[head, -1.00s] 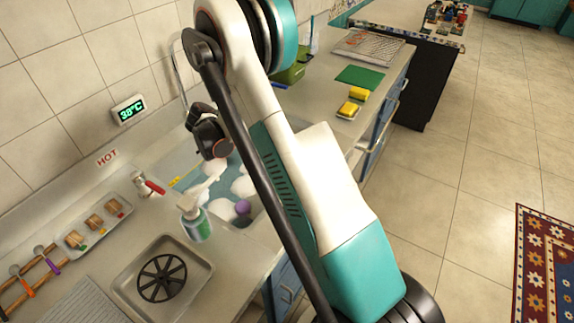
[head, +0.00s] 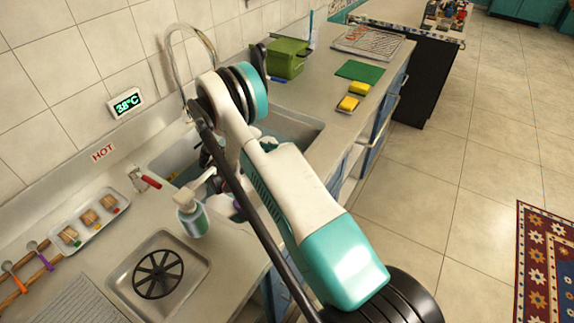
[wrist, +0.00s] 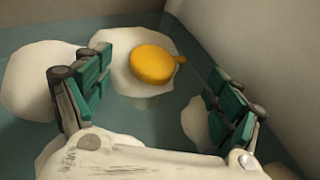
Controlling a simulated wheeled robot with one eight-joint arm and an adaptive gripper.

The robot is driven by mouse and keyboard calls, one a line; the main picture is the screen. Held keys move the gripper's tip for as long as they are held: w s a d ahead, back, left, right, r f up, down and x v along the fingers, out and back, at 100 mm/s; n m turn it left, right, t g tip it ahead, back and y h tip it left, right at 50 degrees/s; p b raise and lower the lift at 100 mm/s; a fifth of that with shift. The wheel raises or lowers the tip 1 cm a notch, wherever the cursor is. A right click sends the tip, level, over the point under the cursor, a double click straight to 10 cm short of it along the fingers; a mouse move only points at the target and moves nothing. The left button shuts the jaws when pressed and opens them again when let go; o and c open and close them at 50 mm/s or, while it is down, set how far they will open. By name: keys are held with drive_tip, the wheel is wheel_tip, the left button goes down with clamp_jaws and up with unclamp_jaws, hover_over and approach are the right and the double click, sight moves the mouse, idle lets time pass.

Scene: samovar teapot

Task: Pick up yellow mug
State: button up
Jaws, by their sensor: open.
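A yellow-orange round thing with a small handle-like nub at its right, which looks like the yellow mug (wrist: 152,64), shows in the wrist view. It sits amid white foam in the sink water, and only its upper part shows. My gripper (wrist: 160,92) is open, with one teal-padded finger on each side of the view. The mug lies between and beyond the fingertips, and I see no contact. In the head view my arm hides most of the sink, the gripper and the mug.
The sink (head: 305,126) has steep walls; one wall (wrist: 250,60) rises close on the right in the wrist view. A curved faucet (head: 176,50) is behind my arm.

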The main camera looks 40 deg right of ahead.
drive_tip(key=shift+x, duration=0.8)
drive_tip(key=b+x, duration=0.2)
drive_tip(key=x, duration=0.4)
drive_tip(key=shift+f, duration=0.1)
drive_tip(key=c, duration=2)
